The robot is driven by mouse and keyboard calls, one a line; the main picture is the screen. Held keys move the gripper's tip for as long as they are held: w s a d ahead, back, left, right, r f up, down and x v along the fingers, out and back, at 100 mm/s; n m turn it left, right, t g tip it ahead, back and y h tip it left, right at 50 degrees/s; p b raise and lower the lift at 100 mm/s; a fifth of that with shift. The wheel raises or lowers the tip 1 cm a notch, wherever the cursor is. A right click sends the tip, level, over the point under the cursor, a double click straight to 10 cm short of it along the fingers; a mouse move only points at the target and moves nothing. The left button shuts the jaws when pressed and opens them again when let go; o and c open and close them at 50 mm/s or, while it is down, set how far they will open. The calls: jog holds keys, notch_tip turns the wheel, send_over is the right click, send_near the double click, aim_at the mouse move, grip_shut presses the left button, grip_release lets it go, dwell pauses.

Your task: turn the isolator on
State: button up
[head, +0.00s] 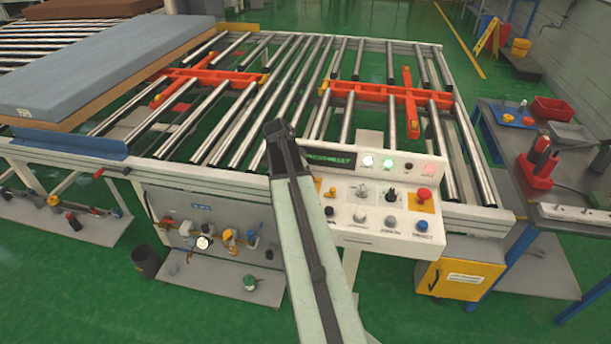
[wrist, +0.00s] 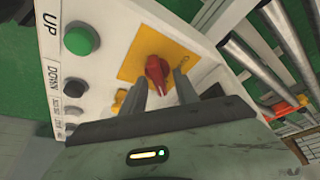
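The isolator is a red rotary handle (wrist: 155,70) on a yellow square plate (wrist: 132,64), seen in the wrist view on the white control panel (wrist: 108,72). My gripper (wrist: 161,76) is open, with one dark finger on each side of the red handle. A gap shows beside the handle; I cannot tell whether either finger touches it. In the head view the control panel (head: 375,236) is right of centre. My arm covers its left part and hides the isolator handle and my gripper there. A bit of yellow plate (head: 318,184) shows beside the arm.
A green button (wrist: 80,38) marked UP sits left of the isolator. A red mushroom button (head: 424,194) is at the panel's right. The roller conveyor (head: 400,46) lies behind the panel, with a blue-grey mattress (head: 110,65) at left. A cluttered workbench (head: 500,140) stands right.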

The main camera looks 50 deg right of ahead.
jog(key=p+v, duration=0.7)
jog(key=shift+a+r, duration=0.2)
jog(key=shift+r, duration=0.1)
jog(key=w+a+f+n+t+b, duration=0.15)
jog(key=w+a, duration=0.25)
jog(key=a, duration=0.6)
jog(key=w+a+f+n+b, duration=0.2)
jog(key=w+a+n, duration=0.15)
jog(key=a, duration=0.65)
jog(key=s+a+f+n+y, duration=0.1)
jog(key=s+a+n+y, duration=0.1)
jog(key=a+n, duration=0.6)
jog(key=s+a+f+n+y+b, duration=0.1)
jog(key=s+a+n, duration=0.3)
jog(key=a, duration=1)
jog(key=f+n+y, duration=0.1)
jog(key=n, duration=0.2)
jog(key=shift+s+n, duration=0.25)
jog(key=shift+n, duration=0.15)
